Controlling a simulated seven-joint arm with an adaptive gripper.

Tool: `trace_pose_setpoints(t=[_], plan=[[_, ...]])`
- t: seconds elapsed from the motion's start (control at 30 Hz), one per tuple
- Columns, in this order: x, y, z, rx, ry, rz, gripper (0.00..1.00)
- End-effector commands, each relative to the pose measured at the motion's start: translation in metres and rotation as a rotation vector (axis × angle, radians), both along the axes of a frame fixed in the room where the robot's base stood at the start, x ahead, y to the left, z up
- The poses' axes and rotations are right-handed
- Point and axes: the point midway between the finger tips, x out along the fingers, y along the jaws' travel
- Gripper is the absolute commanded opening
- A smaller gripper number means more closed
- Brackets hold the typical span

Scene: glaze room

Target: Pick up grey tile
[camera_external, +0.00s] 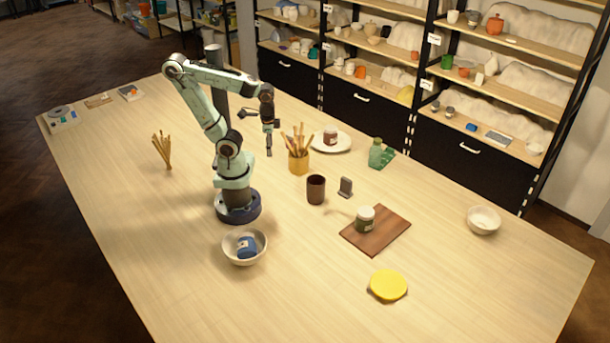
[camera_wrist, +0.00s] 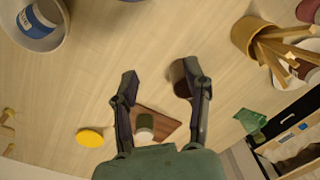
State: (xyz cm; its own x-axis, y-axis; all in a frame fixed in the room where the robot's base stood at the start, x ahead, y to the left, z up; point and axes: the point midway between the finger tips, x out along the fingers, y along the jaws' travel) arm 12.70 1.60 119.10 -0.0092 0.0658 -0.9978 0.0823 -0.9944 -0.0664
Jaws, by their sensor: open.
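The grey tile (camera_external: 345,187) is a small dark grey piece standing upright on the table, between the dark brown cup (camera_external: 316,190) and the wooden board (camera_external: 385,222). I cannot make it out in the wrist view, where a finger may hide it. The brown cup (camera_wrist: 180,78) shows partly behind the right finger.
A pot of wooden tools (camera_external: 299,162), a plate with a jar (camera_external: 343,143) and a green object (camera_external: 380,154) stand nearby. A jar (camera_external: 365,219) stands on the board. A yellow disc (camera_external: 388,285) and bowls (camera_external: 483,220) (camera_external: 232,256) lie farther out. The right front table is clear.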

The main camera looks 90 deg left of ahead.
Motion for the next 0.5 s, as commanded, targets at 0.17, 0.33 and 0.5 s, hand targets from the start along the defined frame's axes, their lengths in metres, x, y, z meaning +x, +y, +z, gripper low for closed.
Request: trace_pose_setpoints(t=[0.17, 0.33, 0.5], plan=[[0.028, -0.005, 0.007, 0.004, -0.117, -0.26, 0.48], [0.11, -0.024, 0.035, 0.029, -0.347, -0.703, 0.48], [0.184, -0.023, 0.034, 0.044, -0.452, -0.944, 0.48]])
